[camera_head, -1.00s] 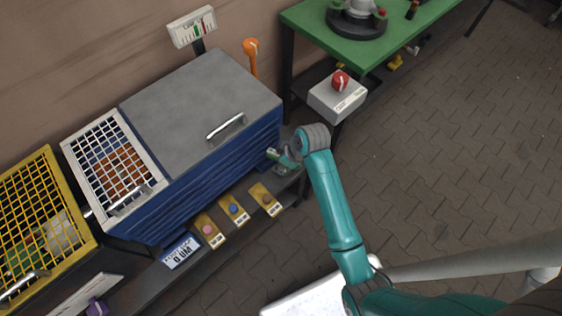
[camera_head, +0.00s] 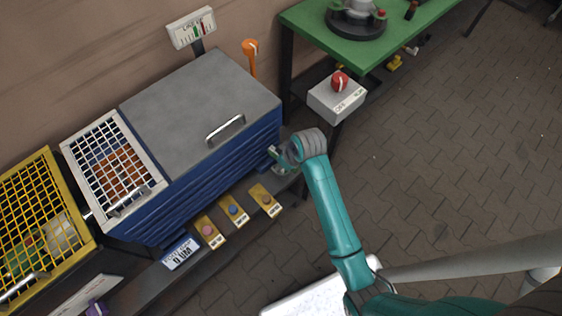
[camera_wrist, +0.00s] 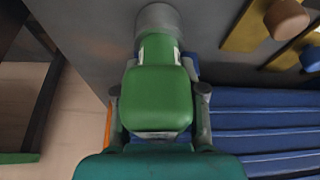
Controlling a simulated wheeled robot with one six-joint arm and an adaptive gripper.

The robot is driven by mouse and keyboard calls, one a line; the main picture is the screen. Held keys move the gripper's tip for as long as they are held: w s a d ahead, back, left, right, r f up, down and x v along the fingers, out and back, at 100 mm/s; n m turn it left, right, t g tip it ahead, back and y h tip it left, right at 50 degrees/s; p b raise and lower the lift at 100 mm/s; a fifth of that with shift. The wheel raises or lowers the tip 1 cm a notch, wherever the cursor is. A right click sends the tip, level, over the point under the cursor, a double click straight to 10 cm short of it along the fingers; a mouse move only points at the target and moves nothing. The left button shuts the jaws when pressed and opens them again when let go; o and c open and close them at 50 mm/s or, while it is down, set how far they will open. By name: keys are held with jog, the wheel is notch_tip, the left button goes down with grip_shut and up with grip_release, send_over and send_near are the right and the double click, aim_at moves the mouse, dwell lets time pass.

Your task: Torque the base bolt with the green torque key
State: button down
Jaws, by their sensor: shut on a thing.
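The green torque key (camera_wrist: 158,95) is between the two fingers of my gripper (camera_wrist: 158,108) in the wrist view. It has a green block-like body and a grey round end (camera_wrist: 158,18) pointing away from me. In the head view my gripper (camera_head: 284,156) is at the right end of the blue drawer cabinet, above the dark shelf; the key is mostly hidden there. The round grey base of a fixture (camera_head: 355,22) stands on the green table at the top. I cannot make out the base bolt on it.
The blue cabinet (camera_head: 222,150) is close beside my gripper. Several yellow plates with coloured knobs (camera_head: 233,208) lie on the shelf (camera_head: 215,253). A grey box with a red knob (camera_head: 338,97) juts out under the green table (camera_head: 300,20). The paved floor (camera_head: 450,170) at right is clear.

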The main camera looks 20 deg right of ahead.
jog(key=shift+m+h, duration=0.3)
jog(key=shift+m, duration=0.5)
jog(key=shift+w+d+m+t+h, duration=0.15)
jog(key=shift+m+t+h, duration=0.2)
jog(key=shift+m, duration=0.65)
jog(key=shift+r, duration=0.1)
jog(key=shift+r, duration=2.95)
jog(key=shift+s, duration=0.2)
